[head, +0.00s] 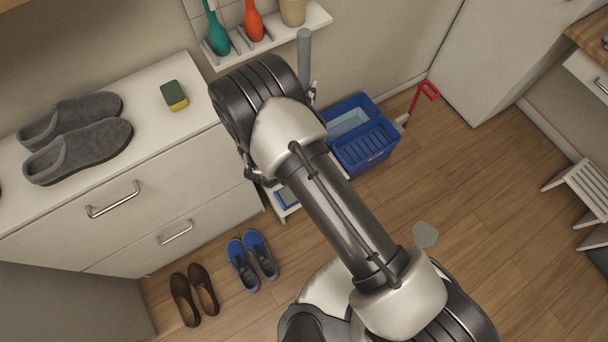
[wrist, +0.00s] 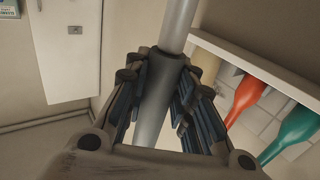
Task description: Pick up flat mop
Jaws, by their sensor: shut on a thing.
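The flat mop shows as an upright grey pole (head: 304,55) behind my arm in the head view. In the wrist view, the pole (wrist: 178,25) rises between my fingers, with a thicker dark grey grip section (wrist: 155,95) lower down. My gripper (wrist: 160,68) is shut around this section, with fingers on both sides. In the head view my gripper is mostly hidden behind my arm. I cannot make out the mop's head for sure; my arm covers the floor below the pole.
A blue bucket (head: 372,158) stands on the floor right of my arm, near a red-handled tool (head: 428,90). A wall shelf (head: 275,40) holds green and orange bottles close to the pole. A white cabinet (head: 150,170) stands left. Blue shoes (head: 252,262) and brown shoes (head: 195,295) lie on the floor.

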